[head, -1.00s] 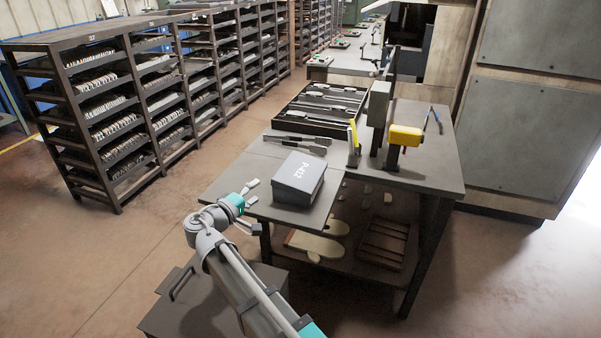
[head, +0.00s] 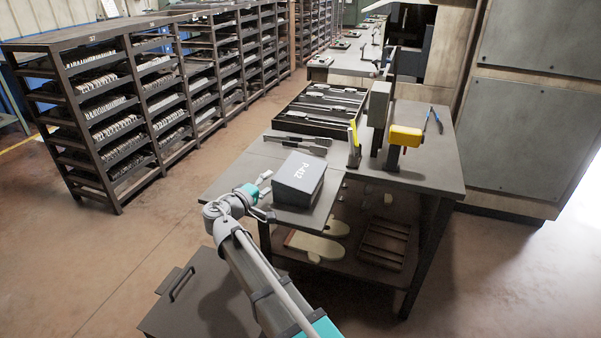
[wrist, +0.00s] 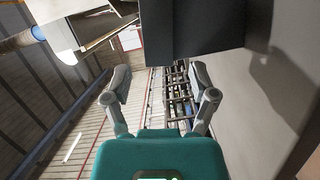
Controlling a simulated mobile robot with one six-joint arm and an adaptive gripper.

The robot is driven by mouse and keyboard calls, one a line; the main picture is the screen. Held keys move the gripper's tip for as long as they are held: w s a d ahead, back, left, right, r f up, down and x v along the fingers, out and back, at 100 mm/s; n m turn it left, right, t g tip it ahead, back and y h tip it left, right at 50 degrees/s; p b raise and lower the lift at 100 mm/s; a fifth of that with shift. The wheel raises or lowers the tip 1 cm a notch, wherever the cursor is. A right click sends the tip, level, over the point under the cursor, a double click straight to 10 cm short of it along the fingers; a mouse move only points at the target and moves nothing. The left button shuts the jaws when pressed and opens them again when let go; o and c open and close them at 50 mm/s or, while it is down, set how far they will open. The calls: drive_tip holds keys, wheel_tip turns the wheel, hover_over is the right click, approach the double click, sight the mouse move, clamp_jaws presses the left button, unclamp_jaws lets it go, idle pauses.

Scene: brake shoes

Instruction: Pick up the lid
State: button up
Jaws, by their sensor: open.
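A grey box (head: 298,180) marked P-412 stands on the near left corner of the workbench. Its labelled top face (head: 301,170) looks like the lid; I cannot make out a seam between lid and box. My gripper (head: 267,196) is open and empty, just left of the box, with its fingers pointing toward it. In the wrist view my gripper (wrist: 160,72) shows two spread fingers. A dark block (wrist: 194,25), apparently the box, lies ahead of them at the top. I cannot tell whether a finger touches it.
The workbench (head: 425,172) holds flat tools (head: 300,144) behind the box, a tray of parts (head: 322,105), a yellow-headed device (head: 405,136) and pliers (head: 433,118). A lower shelf (head: 345,255) carries flat pieces. Shelving racks (head: 110,125) stand left, with open floor between.

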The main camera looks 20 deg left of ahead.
sight(274, 177)
drive_tip(key=shift+x, duration=1.95)
clamp_jaws()
drive_tip(key=shift+r, duration=0.2)
wheel_tip(274, 177, up, 2)
drive_tip(key=shift+r+p, duration=0.1)
drive_tip(key=shift+p, duration=1.1)
drive_tip(key=s+d+r+p, duration=0.2)
drive_tip(key=s+r+p, duration=0.8)
drive_tip(key=s, duration=0.4)
drive_tip(key=shift+r, duration=0.2)
